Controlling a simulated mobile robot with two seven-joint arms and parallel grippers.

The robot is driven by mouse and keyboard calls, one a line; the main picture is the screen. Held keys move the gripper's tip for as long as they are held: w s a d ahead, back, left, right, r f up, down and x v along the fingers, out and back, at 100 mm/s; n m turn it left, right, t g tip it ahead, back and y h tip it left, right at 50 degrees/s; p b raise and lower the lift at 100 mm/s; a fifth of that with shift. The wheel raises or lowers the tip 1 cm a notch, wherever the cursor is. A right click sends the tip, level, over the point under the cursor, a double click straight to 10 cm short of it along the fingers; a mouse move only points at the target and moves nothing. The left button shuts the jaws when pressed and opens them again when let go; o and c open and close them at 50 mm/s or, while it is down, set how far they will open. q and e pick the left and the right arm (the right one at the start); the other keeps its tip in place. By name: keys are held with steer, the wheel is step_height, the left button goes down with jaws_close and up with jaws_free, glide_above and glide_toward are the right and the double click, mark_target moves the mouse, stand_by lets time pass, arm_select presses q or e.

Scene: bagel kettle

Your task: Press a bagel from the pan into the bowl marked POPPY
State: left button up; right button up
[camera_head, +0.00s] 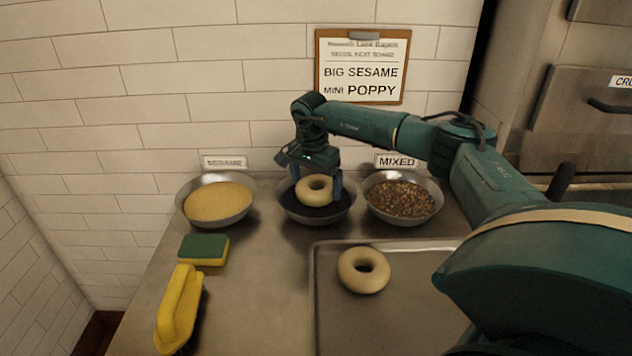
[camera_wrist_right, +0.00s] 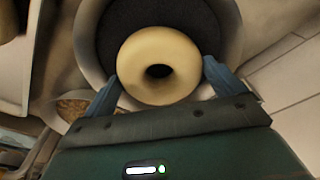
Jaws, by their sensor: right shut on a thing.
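My right gripper (camera_head: 317,187) is shut on a pale bagel (camera_head: 314,189), with a finger on either side of it. The bagel is at the middle bowl (camera_head: 287,210), which holds black seeds; I cannot tell whether it touches them. In the right wrist view the held bagel (camera_wrist_right: 159,66) lies flat against the dark seeds (camera_wrist_right: 125,22) between the blue fingers. The middle bowl's label is hidden behind my arm. Another bagel (camera_head: 352,284) lies on the metal pan (camera_head: 330,335) at the front. My left gripper is out of view.
A bowl of pale seeds (camera_head: 218,203) labelled SESAME stands left, and a MIXED bowl (camera_head: 403,201) stands right. A green and yellow sponge (camera_head: 203,249) and a yellow-handled brush (camera_head: 179,308) lie at the left. A wall sign (camera_head: 360,70) reads BIG SESAME, MINI POPPY.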

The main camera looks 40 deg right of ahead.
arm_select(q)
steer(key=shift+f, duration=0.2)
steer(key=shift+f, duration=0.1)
arm_select(e)
steer(key=shift+f, duration=0.35)
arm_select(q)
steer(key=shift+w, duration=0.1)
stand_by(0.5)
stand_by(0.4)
arm_select(e)
steer(key=shift+r+p, duration=0.5)
steer(key=shift+r, duration=0.2)
arm_select(q)
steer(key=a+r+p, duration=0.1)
steer(key=p, duration=0.2)
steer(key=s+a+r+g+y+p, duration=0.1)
steer(key=p, duration=0.3)
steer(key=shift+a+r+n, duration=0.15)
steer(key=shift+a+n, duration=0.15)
arm_select(e)
step_height(320, 180, up, 9)
steer(key=shift+f, duration=0.15)
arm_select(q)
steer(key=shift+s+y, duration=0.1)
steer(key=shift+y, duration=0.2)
